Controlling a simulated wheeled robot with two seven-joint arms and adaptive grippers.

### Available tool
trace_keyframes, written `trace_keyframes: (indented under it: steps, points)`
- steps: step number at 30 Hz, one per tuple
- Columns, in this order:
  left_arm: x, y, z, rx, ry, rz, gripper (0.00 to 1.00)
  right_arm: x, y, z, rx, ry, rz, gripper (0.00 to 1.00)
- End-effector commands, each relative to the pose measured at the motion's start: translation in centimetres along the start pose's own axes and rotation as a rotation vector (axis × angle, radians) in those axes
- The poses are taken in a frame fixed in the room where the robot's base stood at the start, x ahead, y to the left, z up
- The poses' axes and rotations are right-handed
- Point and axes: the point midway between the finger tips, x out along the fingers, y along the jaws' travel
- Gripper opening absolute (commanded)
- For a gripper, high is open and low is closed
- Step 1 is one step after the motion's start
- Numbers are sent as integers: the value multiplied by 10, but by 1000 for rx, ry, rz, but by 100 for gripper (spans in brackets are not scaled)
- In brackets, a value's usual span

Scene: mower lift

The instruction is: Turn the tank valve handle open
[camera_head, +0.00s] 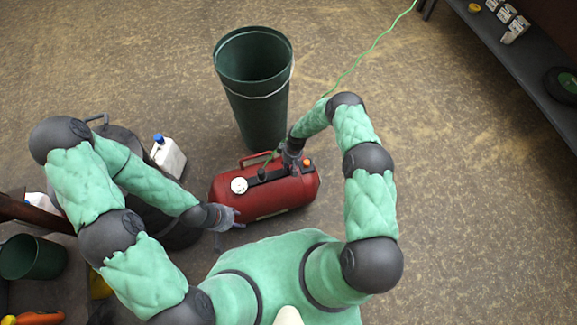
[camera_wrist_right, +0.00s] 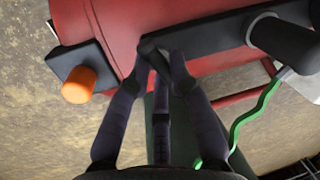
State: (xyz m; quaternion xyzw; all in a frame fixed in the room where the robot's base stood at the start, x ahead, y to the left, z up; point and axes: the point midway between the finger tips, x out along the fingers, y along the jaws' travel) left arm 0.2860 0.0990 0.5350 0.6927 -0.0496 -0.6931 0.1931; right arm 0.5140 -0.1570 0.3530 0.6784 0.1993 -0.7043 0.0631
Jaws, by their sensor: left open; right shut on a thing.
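The red tank (camera_head: 265,192) lies on the floor with a white round gauge (camera_head: 239,185) and a black bar on top. It fills the upper part of the right wrist view (camera_wrist_right: 120,20). My right gripper (camera_head: 290,160) is over the tank's top right; in its wrist view its fingers (camera_wrist_right: 165,65) close around the end of a black handle (camera_wrist_right: 152,44), partly hidden by them. An orange knob (camera_wrist_right: 78,86) stands beside the grip, apart from it; it also shows in the head view (camera_head: 306,162). My left gripper (camera_head: 230,217) is open by the tank's lower left side.
A tall green bin (camera_head: 258,115) stands just behind the tank. A green hose (camera_head: 372,48) runs to the upper right. A white jug with a blue cap (camera_head: 168,156) and a dark drum are at left. A shelf (camera_head: 520,65) is at upper right. Open floor lies to the right.

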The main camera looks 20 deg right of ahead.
Motion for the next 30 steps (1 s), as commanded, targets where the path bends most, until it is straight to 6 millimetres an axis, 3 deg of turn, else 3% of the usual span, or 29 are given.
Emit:
trace_keyframes:
  steps: [30]
  points:
    - [0,0,0,0,0,0,42,0,2,-8,-933,-186,3,0]
